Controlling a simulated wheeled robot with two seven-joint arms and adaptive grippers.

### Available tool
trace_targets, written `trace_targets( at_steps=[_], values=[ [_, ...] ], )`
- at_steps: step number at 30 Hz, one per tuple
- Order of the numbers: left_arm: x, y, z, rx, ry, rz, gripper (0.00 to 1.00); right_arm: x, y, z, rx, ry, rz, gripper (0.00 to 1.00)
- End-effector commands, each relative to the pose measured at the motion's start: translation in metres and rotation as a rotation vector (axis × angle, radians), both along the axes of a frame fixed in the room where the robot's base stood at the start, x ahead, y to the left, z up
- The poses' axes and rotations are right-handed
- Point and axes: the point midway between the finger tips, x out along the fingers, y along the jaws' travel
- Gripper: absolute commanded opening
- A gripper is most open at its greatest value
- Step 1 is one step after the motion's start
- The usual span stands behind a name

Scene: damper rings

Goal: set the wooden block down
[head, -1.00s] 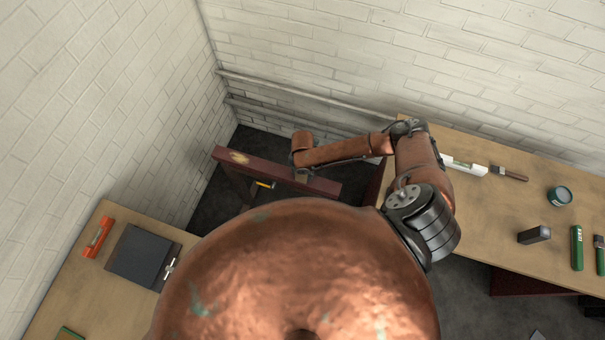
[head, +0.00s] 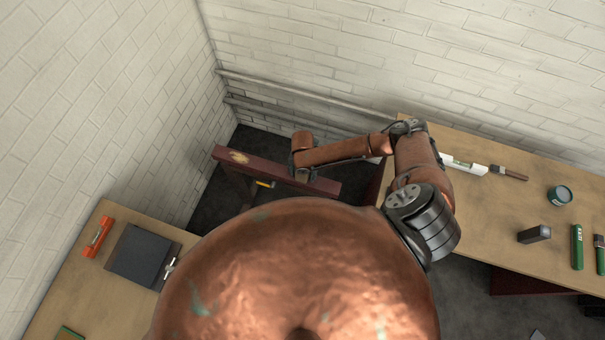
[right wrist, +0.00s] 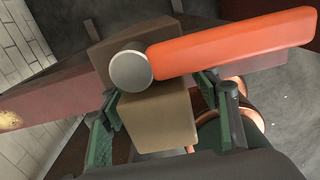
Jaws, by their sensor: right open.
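The tan wooden block (right wrist: 158,118) is in the middle of the right wrist view, between my right gripper's green fingers. My right gripper (right wrist: 158,90) is open, with a finger on each side of the block. I cannot tell whether the block rests fully on a surface. In the head view, my right gripper's end is at the dark red beam (head: 228,156), and the block cannot be made out there. My left gripper is not in view.
An orange handle (right wrist: 240,45) and a grey round end (right wrist: 131,71) cross in front of the block. A workbench (head: 480,220) with several tools stands at right.

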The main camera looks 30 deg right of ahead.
Motion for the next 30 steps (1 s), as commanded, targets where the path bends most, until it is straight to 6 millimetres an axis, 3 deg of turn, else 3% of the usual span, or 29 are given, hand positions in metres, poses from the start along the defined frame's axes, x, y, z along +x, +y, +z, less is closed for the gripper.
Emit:
trace_targets(
  at_steps=[5, 15, 21, 30],
  values=[
    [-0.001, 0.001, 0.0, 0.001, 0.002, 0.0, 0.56, 0.001, 0.0, 0.011, 0.001, -0.002, 0.0, 0.56],
    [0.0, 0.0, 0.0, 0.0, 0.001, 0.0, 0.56, 0.001, -0.001, 0.079, 0.0, -0.004, 0.001, 0.56],
    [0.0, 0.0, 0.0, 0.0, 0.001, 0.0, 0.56, 0.001, 0.0, 0.109, 0.001, -0.002, 0.001, 0.56],
    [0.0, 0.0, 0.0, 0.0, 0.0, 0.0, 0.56, 0.0, 0.0, 0.12, -0.001, 0.001, 0.0, 0.56]
  ],
)
